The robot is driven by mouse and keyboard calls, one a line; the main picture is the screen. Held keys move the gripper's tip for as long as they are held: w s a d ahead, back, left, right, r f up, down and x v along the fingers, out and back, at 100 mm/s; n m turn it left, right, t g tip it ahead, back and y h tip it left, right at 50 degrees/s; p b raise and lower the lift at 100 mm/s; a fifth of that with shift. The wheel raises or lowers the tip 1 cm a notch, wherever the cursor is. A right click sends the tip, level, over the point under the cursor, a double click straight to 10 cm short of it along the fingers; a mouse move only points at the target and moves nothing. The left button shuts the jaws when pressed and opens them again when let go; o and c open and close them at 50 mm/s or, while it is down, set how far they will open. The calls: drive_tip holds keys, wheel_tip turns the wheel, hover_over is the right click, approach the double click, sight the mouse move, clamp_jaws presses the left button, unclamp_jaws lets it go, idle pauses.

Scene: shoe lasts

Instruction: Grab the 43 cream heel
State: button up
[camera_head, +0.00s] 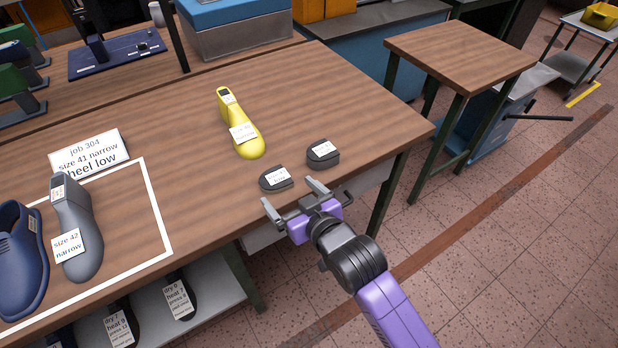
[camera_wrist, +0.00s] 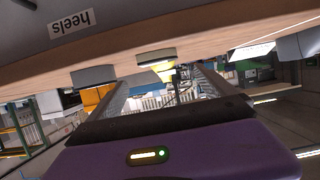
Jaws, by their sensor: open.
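Two small dark heel pieces with white labels lie on the wooden table near its front right corner. The nearer heel piece (camera_head: 272,184) is on the left, the farther heel piece (camera_head: 327,160) on the right. Their label print is too small to read, and neither looks cream in colour. My gripper (camera_head: 293,197) is open and empty, just in front of the two pieces at the table's front edge, apart from them. The wrist view shows two dark blocks at the table edge, a left block (camera_wrist: 95,77) and a middle block (camera_wrist: 154,56), beyond my spread fingers (camera_wrist: 158,80).
A yellow shoe last (camera_head: 243,136) stands behind the heel pieces. The table's middle is clear. A panel labelled "heels" (camera_wrist: 71,24) shows in the wrist view.

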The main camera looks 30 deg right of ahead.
sight(275, 180)
drive_tip(key=shift+w+d+f, duration=0.15)
drive_tip(key=shift+w+f, duration=0.25)
drive_tip(key=shift+f, duration=0.25)
drive_tip(key=shift+p+x, duration=0.75)
drive_tip(key=shift+x, duration=2.5)
drive_tip(key=shift+r, duration=0.1)
drive_tip(key=c, duration=1.4)
drive_tip(key=shift+r, duration=0.1)
drive_tip(key=shift+c, duration=0.2)
